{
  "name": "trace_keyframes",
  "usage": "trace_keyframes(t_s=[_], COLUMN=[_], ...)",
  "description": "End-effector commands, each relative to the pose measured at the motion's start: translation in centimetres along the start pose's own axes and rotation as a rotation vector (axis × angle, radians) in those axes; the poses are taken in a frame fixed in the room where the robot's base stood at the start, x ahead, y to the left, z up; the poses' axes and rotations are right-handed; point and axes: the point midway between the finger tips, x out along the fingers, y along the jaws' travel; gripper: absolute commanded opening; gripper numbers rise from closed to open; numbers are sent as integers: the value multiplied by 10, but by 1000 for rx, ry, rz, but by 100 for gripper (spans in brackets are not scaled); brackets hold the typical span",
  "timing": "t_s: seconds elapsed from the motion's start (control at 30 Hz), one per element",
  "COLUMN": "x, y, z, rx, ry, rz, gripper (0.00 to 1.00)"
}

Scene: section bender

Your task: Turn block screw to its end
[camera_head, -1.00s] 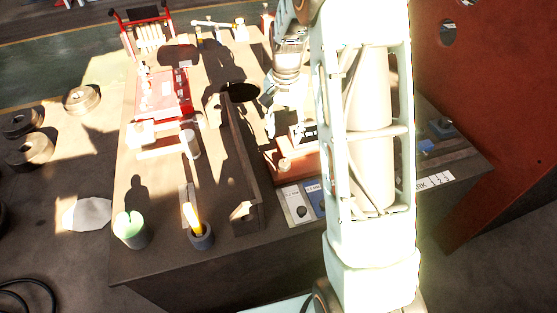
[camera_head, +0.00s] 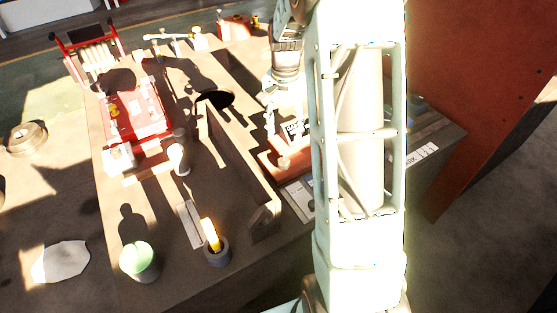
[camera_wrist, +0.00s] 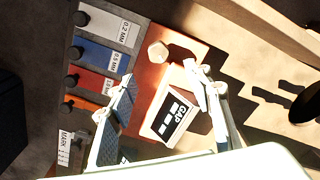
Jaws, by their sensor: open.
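A pale hexagonal screw head (camera_wrist: 158,51) sits on the red-brown base (camera_wrist: 186,52) in the wrist view. My gripper (camera_wrist: 160,72) is open, with one finger on each side of the gap in front of the screw head. The fingertips appear short of the screw head, and nothing is visibly held. In the head view the GAP block (camera_head: 293,129) and the screw head (camera_head: 284,162) show left of my arm. Glare blurs my gripper there.
Plates marked 0.2 MM (camera_wrist: 110,24), 0.5 MM (camera_wrist: 98,54) and others lie left of the base in the wrist view. In the head view, a long upright bar (camera_head: 240,165), a green-topped cup (camera_head: 138,260) and a red machine (camera_head: 137,115) stand left.

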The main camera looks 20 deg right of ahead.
Motion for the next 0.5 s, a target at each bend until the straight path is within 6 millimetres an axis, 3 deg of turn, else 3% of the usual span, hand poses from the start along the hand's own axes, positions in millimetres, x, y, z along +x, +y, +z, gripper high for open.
trace_keyframes(t_s=[0.27, 0.5], x=[13, 57], y=[3, 4], z=[0, 0], rx=[8, 9], ry=[-4, -5], rz=[2, 3], gripper=[46, 46])
